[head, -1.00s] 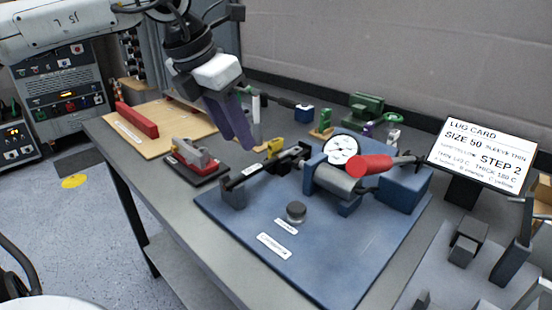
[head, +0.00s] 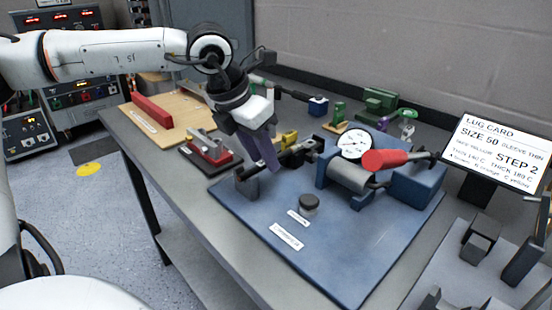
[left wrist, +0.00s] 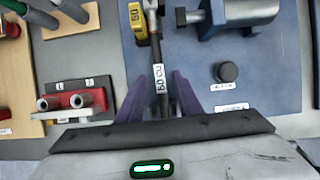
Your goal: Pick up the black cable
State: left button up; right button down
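The black cable (left wrist: 155,53) runs up the middle of the left wrist view, with a white label around it and a metallic end at the top. In the head view part of the cable (head: 300,153) shows beside the purple fingers, at the far left edge of the blue base plate. My left gripper (head: 270,165) points down over it. In the left wrist view the two purple fingers (left wrist: 157,80) stand apart, one on each side of the labelled cable, with gaps between. My right gripper is not in view.
A blue base plate (head: 350,245) carries a gauge (head: 356,144), a red-handled tool (head: 385,160) and a black knob (head: 309,203). A red-and-grey fixture (head: 210,150) stands left of the gripper. A yellow block (left wrist: 138,22) sits beside the cable. A lug card (head: 500,150) stands at right.

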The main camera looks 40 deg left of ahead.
pick_arm(q)
grip_shut()
